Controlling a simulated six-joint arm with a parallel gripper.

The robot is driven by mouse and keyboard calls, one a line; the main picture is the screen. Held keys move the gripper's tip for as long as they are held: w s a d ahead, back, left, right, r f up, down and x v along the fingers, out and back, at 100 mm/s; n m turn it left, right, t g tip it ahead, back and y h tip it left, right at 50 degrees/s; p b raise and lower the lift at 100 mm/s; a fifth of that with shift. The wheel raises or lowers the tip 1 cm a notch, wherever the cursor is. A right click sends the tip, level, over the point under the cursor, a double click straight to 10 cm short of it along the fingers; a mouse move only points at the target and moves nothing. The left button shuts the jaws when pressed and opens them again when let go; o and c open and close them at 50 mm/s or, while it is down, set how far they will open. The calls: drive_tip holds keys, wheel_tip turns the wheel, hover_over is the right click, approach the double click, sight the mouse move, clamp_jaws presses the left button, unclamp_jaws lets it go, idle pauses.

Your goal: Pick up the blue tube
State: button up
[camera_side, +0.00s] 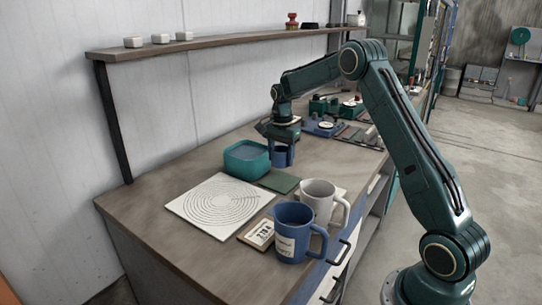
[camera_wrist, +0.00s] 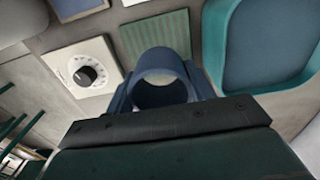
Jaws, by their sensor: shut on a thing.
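The blue tube (camera_side: 283,157) is upright under my gripper (camera_side: 283,147) in the side view, just behind a flat green pad (camera_side: 278,181). In the wrist view the tube (camera_wrist: 158,60) shows as an open round ring, seen from above. The fingers of my gripper (camera_wrist: 162,92) are on either side of it, shut on it. The tube's lower end is close to the bench; I cannot tell whether it touches.
A teal tray (camera_side: 230,168) stands close at the left of the tube. A dial box (camera_wrist: 65,72) shows in the wrist view. A shelf (camera_side: 220,41) runs along the wall.

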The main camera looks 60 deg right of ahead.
wheel_tip(320, 180, up, 14)
drive_tip(key=shift+f, duration=0.15)
drive_tip(key=shift+a, duration=0.1)
idle(0.6)
